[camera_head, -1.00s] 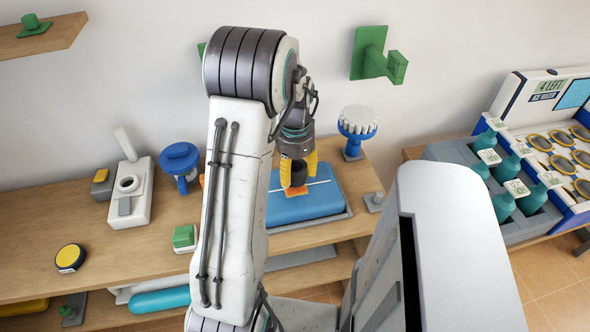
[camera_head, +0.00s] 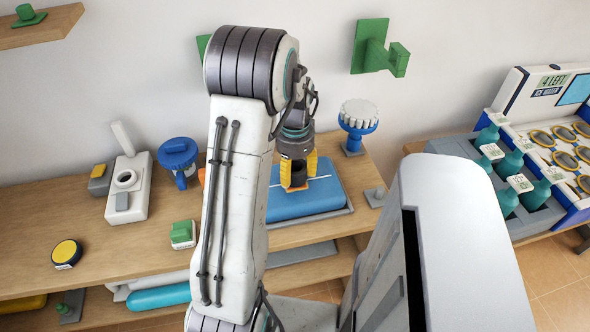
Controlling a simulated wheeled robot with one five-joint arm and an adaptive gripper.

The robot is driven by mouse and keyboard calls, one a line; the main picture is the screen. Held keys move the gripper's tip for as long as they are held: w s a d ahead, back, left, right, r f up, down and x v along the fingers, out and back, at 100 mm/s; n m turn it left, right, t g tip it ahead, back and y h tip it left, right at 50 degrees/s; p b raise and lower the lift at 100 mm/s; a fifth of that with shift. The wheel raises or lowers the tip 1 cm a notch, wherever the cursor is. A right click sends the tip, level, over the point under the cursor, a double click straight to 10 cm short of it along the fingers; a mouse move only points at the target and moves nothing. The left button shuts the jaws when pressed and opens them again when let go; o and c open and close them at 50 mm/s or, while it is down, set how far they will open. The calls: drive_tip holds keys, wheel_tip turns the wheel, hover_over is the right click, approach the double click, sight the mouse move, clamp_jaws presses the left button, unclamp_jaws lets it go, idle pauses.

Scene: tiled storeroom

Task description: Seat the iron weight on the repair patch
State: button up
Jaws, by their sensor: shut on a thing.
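My gripper (camera_head: 299,174) is shut on the dark iron weight (camera_head: 299,171), with a yellow finger on each side of it. The weight is over the orange repair patch (camera_head: 297,188), which lies on a blue padded block (camera_head: 310,204) with a white line across it. The patch's edge shows just below the weight and fingers. I cannot tell whether the weight touches the patch. My arm hides the left end of the block.
The block sits in a grey tray on a wooden bench (camera_head: 120,238). A blue-based white knob (camera_head: 358,116) stands behind right, and a blue round-topped thing (camera_head: 179,154) and white device (camera_head: 130,188) stand left. A bottle crate (camera_head: 470,150) is at right.

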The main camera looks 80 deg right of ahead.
drive_tip(key=shift+f+b, duration=0.3)
drive_tip(key=shift+f, duration=0.05)
drive_tip(key=o, duration=1.3)
drive_tip(key=shift+f, duration=0.1)
wheel_tip(320, 180, up, 12)
drive_tip(key=shift+r, duration=0.1)
idle(0.5)
